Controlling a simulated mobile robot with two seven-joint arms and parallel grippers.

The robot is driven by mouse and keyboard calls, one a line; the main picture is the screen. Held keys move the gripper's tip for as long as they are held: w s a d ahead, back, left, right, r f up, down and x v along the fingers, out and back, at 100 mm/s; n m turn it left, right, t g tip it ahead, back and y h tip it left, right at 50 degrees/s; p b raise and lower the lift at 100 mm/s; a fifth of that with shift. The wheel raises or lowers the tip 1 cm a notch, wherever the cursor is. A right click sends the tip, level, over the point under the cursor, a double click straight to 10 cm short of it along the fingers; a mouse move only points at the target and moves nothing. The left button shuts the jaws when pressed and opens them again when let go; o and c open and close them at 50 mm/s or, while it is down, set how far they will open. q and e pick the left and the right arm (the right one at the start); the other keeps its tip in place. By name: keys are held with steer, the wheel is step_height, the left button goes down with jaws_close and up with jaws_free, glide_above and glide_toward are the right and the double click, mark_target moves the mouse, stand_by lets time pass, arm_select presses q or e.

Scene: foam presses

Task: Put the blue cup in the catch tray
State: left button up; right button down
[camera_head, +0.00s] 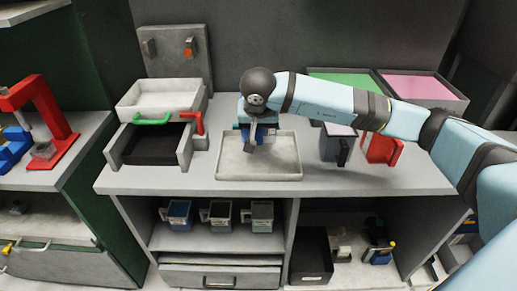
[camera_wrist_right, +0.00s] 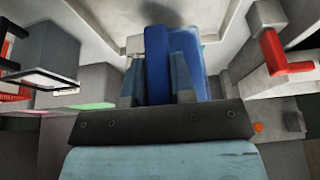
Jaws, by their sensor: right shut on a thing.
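The blue cup (camera_head: 268,134) is mostly hidden behind my right gripper (camera_head: 257,138) in the head view. The right wrist view shows the blue cup (camera_wrist_right: 208,62) with a blue upright part, likely its handle, between the fingers of my right gripper (camera_wrist_right: 160,80), which is shut on it. The catch tray (camera_head: 272,168) is a shallow pale tray on the counter. My right gripper and the cup are over its back part. I cannot tell whether the cup touches the tray floor. My left gripper is not in view.
A press with a pale box (camera_head: 160,98), green handle and red lever (camera_head: 197,124) stands left of the tray. Green (camera_head: 345,82) and pink (camera_head: 418,87) trays are behind.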

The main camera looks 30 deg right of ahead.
mark_target(258, 144)
step_height(258, 144, down, 7)
stand_by(0.4)
steer(key=shift+f, duration=0.1)
steer(key=c, duration=1)
jaws_free()
steer(key=shift+o, duration=0.2)
